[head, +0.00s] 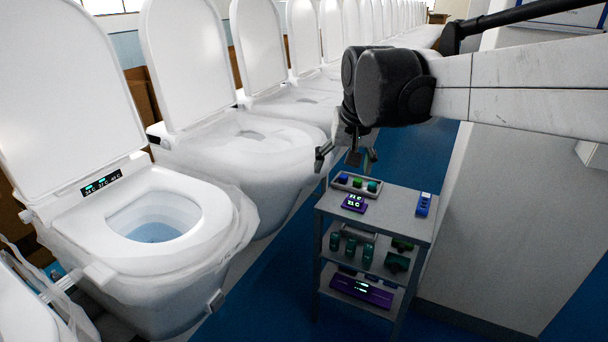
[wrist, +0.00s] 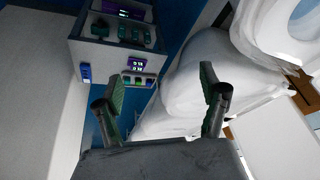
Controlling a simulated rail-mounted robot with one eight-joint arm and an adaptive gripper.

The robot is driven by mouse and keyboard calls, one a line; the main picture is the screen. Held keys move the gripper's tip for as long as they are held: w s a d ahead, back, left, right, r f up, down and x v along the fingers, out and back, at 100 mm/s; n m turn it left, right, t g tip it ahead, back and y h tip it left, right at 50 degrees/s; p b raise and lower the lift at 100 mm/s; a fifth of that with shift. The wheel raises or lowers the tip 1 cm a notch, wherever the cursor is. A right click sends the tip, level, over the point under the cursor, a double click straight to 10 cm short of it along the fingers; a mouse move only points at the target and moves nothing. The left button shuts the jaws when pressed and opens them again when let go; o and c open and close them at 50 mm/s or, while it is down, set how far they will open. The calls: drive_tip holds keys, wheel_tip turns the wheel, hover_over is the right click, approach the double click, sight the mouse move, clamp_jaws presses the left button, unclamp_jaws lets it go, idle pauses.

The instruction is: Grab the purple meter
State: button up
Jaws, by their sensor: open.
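The purple meter (head: 355,203), a small block with a lit display, lies on the top shelf of a grey cart. It also shows in the wrist view (wrist: 136,65), near the cart's edge. My gripper (head: 346,158) is open and empty, above and behind the meter near the cart's far left corner. In the wrist view my gripper (wrist: 162,85) has its two green-padded fingers spread wide, with the meter beyond and to the left of the gap. Another, longer purple device (head: 362,290) with a display lies on the bottom shelf.
A small tray (head: 335,181) with several coloured pieces sits just behind the meter. A blue handheld device (head: 423,204) lies at the top shelf's right. The middle shelf (head: 378,266) holds green items. White toilets (head: 245,160) line the left; a grey wall panel (head: 500,220) stands right.

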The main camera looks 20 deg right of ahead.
drive_tip(key=w+d+f+m+g, duration=0.15)
drive_tip(key=w+d, duration=0.35)
drive_tip(key=w, duration=0.5)
drive_tip(key=m+g+b, duration=0.2)
drive_tip(key=m+g, duration=0.1)
drive_tip(key=m, duration=0.1)
hover_over(356, 197)
wheel_tip(356, 197, down, 20)
wheel_tip(356, 197, down, 14)
drive_tip(key=shift+s+a+r+p, duration=0.1)
drive_tip(key=shift+a+p, duration=0.05)
drive_tip(key=shift+p, duration=0.25)
drive_tip(key=c, duration=1.4)
drive_tip(key=shift+o, duration=0.2)
